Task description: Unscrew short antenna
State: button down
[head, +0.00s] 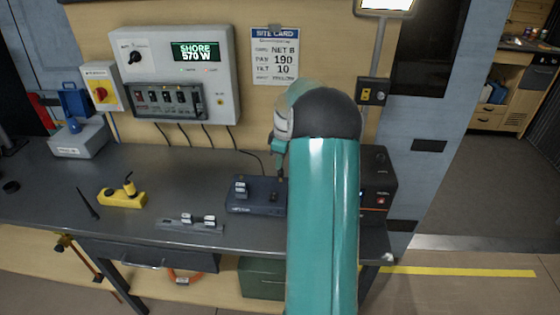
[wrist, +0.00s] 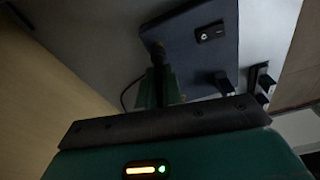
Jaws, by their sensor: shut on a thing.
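A dark blue box (head: 255,197) sits on the grey bench, with small pale blocks on its left and a dark switch on its front right. My gripper (head: 279,148) is above its back right corner, fingers pointing down. In the wrist view the fingers (wrist: 157,82) are shut on a thin black stub, seemingly the short antenna (wrist: 157,50), at the edge of the blue box (wrist: 205,55). The fingers hide much of the stub. I cannot tell whether it is still threaded in. A thin black rod (head: 87,204) lies on the bench at the left.
A yellow device (head: 122,196) with a black stub and a grey strip with pale blocks (head: 190,223) lie left of the blue box. A black unit (head: 377,182) stands close to the right of my arm. A control panel (head: 177,75) hangs on the wall behind.

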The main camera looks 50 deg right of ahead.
jog(key=shift+r, duration=0.1)
jog(key=shift+r, duration=1.4)
jog(key=shift+r, duration=0.1)
